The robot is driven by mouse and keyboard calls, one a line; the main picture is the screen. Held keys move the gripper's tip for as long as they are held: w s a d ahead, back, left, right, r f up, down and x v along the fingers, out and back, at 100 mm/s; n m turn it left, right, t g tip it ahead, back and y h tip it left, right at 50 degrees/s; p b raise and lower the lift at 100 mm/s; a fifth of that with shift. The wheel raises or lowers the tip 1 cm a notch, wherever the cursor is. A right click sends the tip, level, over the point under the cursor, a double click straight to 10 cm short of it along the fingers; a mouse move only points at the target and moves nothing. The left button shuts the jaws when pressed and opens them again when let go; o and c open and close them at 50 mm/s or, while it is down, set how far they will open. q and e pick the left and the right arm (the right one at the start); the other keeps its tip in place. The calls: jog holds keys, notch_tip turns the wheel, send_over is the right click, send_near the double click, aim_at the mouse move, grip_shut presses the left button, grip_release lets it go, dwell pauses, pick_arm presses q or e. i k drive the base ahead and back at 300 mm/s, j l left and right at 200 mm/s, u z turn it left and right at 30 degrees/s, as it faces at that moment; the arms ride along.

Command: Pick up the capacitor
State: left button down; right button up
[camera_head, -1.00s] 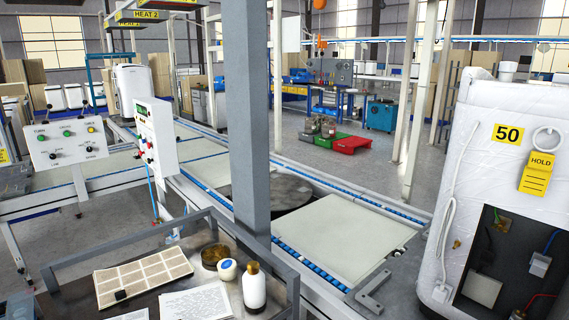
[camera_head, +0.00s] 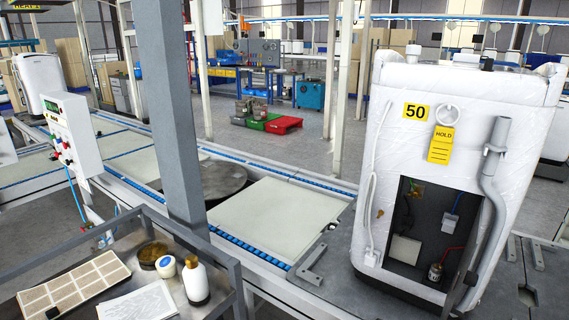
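A small silvery cylinder with a red wire, which looks like the capacitor (camera_head: 435,272), stands low inside the dark open bay (camera_head: 420,262) of a white plastic-wrapped appliance (camera_head: 392,145). The appliance bears a yellow 50 label (camera_head: 416,111) and a yellow HOLD tag (camera_head: 440,145). A white box with a blue wire (camera_head: 451,226) and a pale plate (camera_head: 405,250) are also in the bay. Neither of my grippers is in view.
A grey post (camera_head: 172,120) rises at the left. A metal cart (camera_head: 225,262) at the lower left holds a compartmented tray (camera_head: 72,284), papers (camera_head: 138,303), a tape roll (camera_head: 166,266) and a white bottle (camera_head: 195,284). A grey hose (camera_head: 488,190) runs beside the bay's right edge.

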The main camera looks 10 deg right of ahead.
aim_at(435, 275)
jog(key=z, duration=1.5)
jog(key=i+l, duration=0.15)
jog(key=l, duration=0.2)
jog(key=i+l, duration=0.15)
jog(key=l, duration=0.2)
jog(key=i+l, duration=0.15)
jog(key=l, duration=0.25)
